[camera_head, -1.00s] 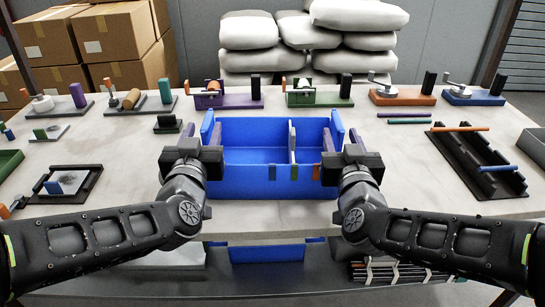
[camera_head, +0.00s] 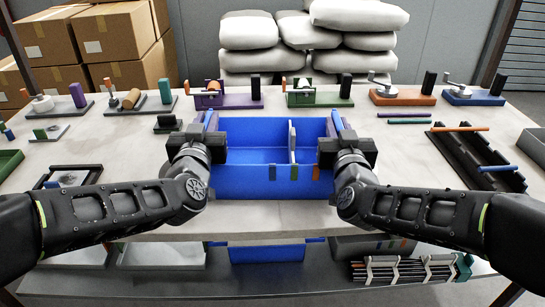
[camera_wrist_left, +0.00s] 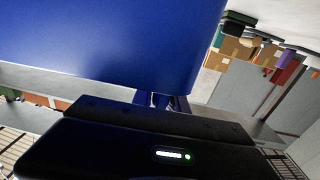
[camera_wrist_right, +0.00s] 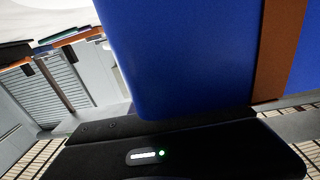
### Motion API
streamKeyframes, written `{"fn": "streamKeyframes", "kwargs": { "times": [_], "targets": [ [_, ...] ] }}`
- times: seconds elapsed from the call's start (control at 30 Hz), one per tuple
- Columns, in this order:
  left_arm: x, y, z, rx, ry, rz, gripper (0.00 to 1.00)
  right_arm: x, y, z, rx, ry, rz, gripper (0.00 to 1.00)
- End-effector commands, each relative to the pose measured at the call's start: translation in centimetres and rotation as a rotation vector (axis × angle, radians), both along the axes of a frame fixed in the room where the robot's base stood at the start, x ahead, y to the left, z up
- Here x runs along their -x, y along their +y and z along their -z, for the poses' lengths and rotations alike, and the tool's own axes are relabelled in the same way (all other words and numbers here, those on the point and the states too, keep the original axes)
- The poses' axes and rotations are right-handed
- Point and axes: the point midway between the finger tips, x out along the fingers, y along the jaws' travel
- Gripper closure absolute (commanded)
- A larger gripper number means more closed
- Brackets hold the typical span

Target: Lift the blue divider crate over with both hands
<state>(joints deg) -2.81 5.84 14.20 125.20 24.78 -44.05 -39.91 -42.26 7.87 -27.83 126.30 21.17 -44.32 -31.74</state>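The blue divider crate (camera_head: 240,182) stands upright on the table near its front edge, with a pale divider (camera_head: 292,140) right of its middle. Small blue, green and orange tags mark its front. My left gripper (camera_head: 210,124) is at the crate's left end and my right gripper (camera_head: 336,124) at its right end. The crate's wall fills much of the left wrist view (camera_wrist_left: 100,40) and the right wrist view (camera_wrist_right: 185,55). The fingers are largely hidden at the crate's ends, so I cannot tell whether they are closed on it.
A black rod rack (camera_head: 480,160) stands at right and a black tray (camera_head: 72,178) at left. Several fixtures line the back. Another blue container (camera_head: 265,250) is below the table.

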Motion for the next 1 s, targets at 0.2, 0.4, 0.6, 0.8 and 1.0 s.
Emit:
{"fn": "streamKeyframes", "kwargs": {
  "times": [0.2, 0.4, 0.6, 0.8, 1.0],
  "targets": [
    [0.01, 0.00, -0.01, 0.000, 0.000, 0.000, 1.00, 0.01, 0.00, 0.00, 0.000, 0.000, 0.000, 1.00],
    [0.01, 0.00, -0.01, 0.000, 0.000, 0.000, 1.00, 0.01, 0.00, 0.00, 0.000, 0.000, 0.000, 1.00],
    [0.01, 0.00, -0.01, 0.000, 0.000, 0.000, 1.00, 0.01, 0.00, 0.01, 0.000, 0.000, 0.000, 1.00],
    [0.01, 0.00, -0.01, 0.000, 0.000, 0.000, 1.00, 0.01, 0.00, 0.01, 0.000, 0.000, 0.000, 1.00],
    [0.01, 0.00, -0.02, 0.000, 0.000, 0.000, 1.00, 0.01, 0.00, 0.01, 0.000, 0.000, 0.000, 1.00]
  ]
}}
